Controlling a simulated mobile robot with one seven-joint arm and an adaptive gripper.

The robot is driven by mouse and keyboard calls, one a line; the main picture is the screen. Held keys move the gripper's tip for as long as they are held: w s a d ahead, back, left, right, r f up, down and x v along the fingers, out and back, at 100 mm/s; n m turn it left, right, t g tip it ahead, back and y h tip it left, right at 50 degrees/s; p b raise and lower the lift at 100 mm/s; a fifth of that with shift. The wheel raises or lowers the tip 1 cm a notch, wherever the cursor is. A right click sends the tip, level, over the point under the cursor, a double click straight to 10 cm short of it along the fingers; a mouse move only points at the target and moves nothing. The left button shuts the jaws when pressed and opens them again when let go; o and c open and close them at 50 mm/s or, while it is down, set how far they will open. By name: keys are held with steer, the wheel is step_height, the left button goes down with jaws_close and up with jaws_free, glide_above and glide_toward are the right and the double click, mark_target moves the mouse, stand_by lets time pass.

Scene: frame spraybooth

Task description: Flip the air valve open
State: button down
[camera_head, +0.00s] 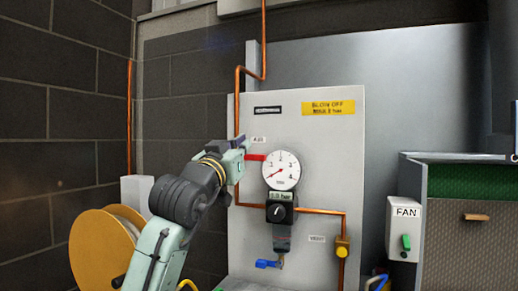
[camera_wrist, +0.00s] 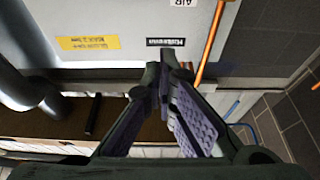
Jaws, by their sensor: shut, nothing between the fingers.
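The air valve's red lever (camera_head: 255,157) lies horizontal on the light panel, just below the AIR label (camera_head: 259,139). It points right from the vertical copper pipe (camera_head: 237,113) towards the gauge. The valve body is hidden behind my gripper. My gripper (camera_head: 243,149) is shut and empty at the lever's left end; I cannot tell whether it touches the lever. In the wrist view my gripper (camera_wrist: 170,70) shows its fingertips together, near the panel and left of the copper pipe (camera_wrist: 211,42). The AIR label (camera_wrist: 185,3) is at the top edge there; the lever is out of that view.
A round gauge (camera_head: 281,170) and a regulator (camera_head: 280,213) with a blue lever (camera_head: 268,264) sit right of the valve. A yellow-knobbed fitting (camera_head: 342,247) and a FAN switch box (camera_head: 404,229) are farther right. An orange reel (camera_head: 103,250) stands left of my arm.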

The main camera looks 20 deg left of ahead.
mark_target(247, 157)
steer(key=r+p+x, duration=0.1)
steer(key=p+x, duration=0.4)
steer(key=x, duration=0.5)
steer(key=shift+f, duration=2.55)
steer(key=shift+d, duration=0.15)
